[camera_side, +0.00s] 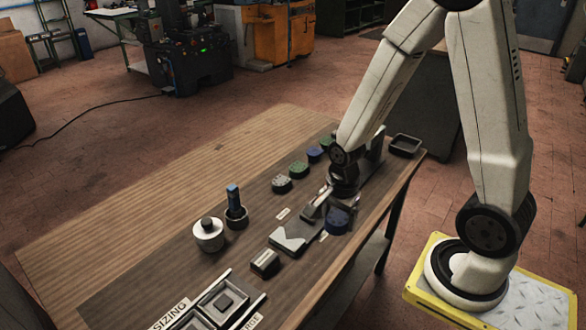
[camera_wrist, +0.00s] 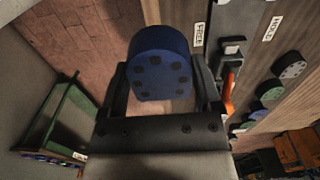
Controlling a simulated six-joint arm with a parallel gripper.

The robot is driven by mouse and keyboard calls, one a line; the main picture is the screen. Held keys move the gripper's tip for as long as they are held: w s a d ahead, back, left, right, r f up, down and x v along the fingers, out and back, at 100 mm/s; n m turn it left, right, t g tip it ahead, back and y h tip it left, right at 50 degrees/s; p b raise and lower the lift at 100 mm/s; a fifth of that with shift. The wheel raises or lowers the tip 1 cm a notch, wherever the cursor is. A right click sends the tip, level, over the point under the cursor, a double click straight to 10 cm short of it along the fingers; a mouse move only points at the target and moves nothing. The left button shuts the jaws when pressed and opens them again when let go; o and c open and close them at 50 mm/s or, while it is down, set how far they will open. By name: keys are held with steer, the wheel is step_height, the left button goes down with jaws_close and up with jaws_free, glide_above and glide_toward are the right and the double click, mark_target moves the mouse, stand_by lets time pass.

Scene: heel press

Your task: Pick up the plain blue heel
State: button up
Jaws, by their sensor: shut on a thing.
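A blue heel (camera_wrist: 160,62) with several dark round spots on its face sits between the two fingers of my gripper (camera_wrist: 160,78) in the wrist view. The fingers are shut on its sides. In the side view the blue heel (camera_side: 338,220) shows just below my gripper (camera_side: 342,203), near the front edge of the bench. Whether it touches the bench top I cannot tell. Another blue heel (camera_side: 315,155) stands in the row farther back on the bench, partly close to my wrist.
A grey-speckled heel (camera_side: 281,184) and a green heel (camera_side: 299,169) stand in that row. A metal press plate (camera_side: 293,238) lies left of my gripper. A white pot (camera_side: 208,235), a blue-handled tool (camera_side: 234,200) and a black tray (camera_side: 405,145) also stand on the bench.

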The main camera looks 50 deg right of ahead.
steer(key=shift+s+r, duration=0.2)
steer(key=shift+s, duration=0.35)
steer(key=shift+w, duration=0.1)
steer(key=w+d+m, duration=0.2)
steer(key=w, duration=0.6)
steer(key=w+d+m, duration=0.1)
steer(key=w+m, duration=0.1)
steer(key=w, duration=0.6)
steer(key=shift+w+d+f+m, duration=0.15)
steer(key=shift+d+f+m, duration=0.15)
steer(key=shift+d+f, duration=0.05)
glide_above(263, 203)
steer(key=s, duration=0.1)
step_height(263, 203, down, 8)
steer(key=shift+s+a+f, duration=0.15)
steer(key=shift+w+f, duration=0.6)
